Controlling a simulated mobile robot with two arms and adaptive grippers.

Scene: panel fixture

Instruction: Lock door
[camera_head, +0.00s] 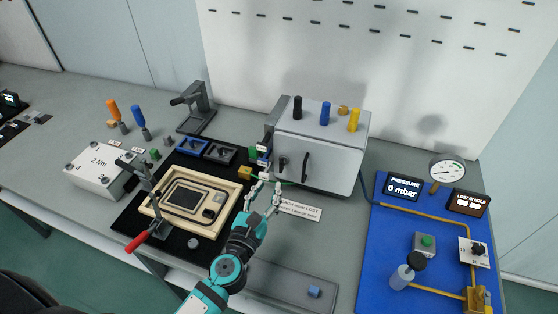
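The door is the light front face (335,168) of a grey box cabinet that stands at the back middle of the bench. It looks shut against the box. A dark upright handle (306,167) is on it, with a smaller dark latch or knob (282,164) to its left; which way this is turned is too small to tell. My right gripper is not in view.
A beige frame fixture (155,208) with a red-handled clamp (138,241) lies left of my arm. A label plate (300,209) lies before the cabinet. Colored pegs (325,113) stand on its top. A blue pressure panel (385,260) is at the right. A grey tray (285,285) lies in front.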

